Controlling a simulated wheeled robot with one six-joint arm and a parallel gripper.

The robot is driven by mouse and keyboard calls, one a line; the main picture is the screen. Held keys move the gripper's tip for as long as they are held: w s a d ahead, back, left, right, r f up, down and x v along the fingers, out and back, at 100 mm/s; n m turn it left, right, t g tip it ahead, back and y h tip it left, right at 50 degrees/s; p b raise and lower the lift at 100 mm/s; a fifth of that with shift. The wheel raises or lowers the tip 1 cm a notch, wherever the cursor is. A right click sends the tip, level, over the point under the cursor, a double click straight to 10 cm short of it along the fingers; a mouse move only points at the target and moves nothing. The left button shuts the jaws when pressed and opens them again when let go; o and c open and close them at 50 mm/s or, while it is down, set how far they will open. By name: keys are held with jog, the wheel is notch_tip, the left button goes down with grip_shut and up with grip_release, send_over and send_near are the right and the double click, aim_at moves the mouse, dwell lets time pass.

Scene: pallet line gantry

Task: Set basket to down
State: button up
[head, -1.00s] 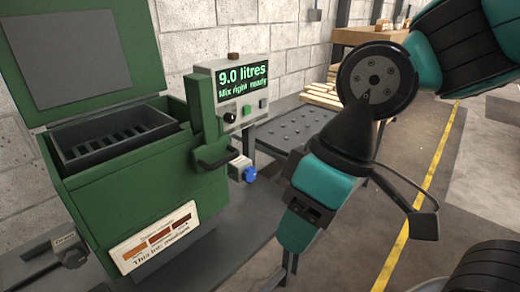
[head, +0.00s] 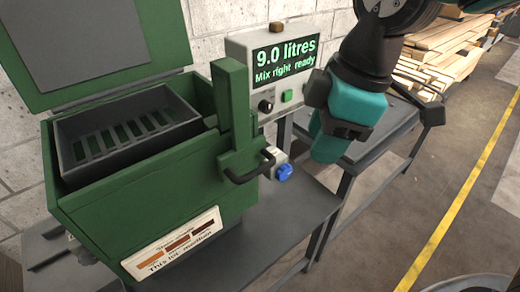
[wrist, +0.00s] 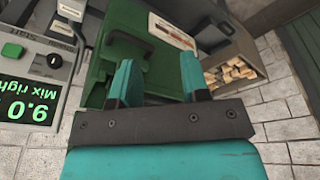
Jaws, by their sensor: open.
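The dark slotted basket (head: 130,130) sits high in the open top of the green tank (head: 150,215), level and near the rim. A green upright lever (head: 232,105) with a black handle (head: 250,168) stands at the tank's right side. The handle also shows in the wrist view (wrist: 128,30), beyond my left finger. My gripper (wrist: 158,80) is open and empty, with the green tank beyond its two teal fingers. In the head view, it is right of the handle and apart from it, its fingertips hard to make out.
A control box (head: 285,65) reads "9.0 litres, Mix right ready" and stands behind the handle, close to my gripper. A blue knob (head: 284,172) is just below. A grey bench (head: 375,140) and stacked timber (head: 440,60) are at right.

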jog(key=w+a+r+n+t+h+p, duration=0.1)
jog(key=w+a+r+n+p, duration=0.15)
jog(key=w+a+n, duration=0.45)
jog(key=n+p, duration=0.2)
send_near(261, 168)
jog(key=f, duration=0.3)
jog(key=w+f, duration=0.1)
jog(key=f, duration=0.1)
jog(key=a+f, duration=0.1)
jog(key=f, duration=0.2)
jog(key=shift+w+f, duration=0.2)
jog(key=shift+f, duration=0.15)
grip_shut()
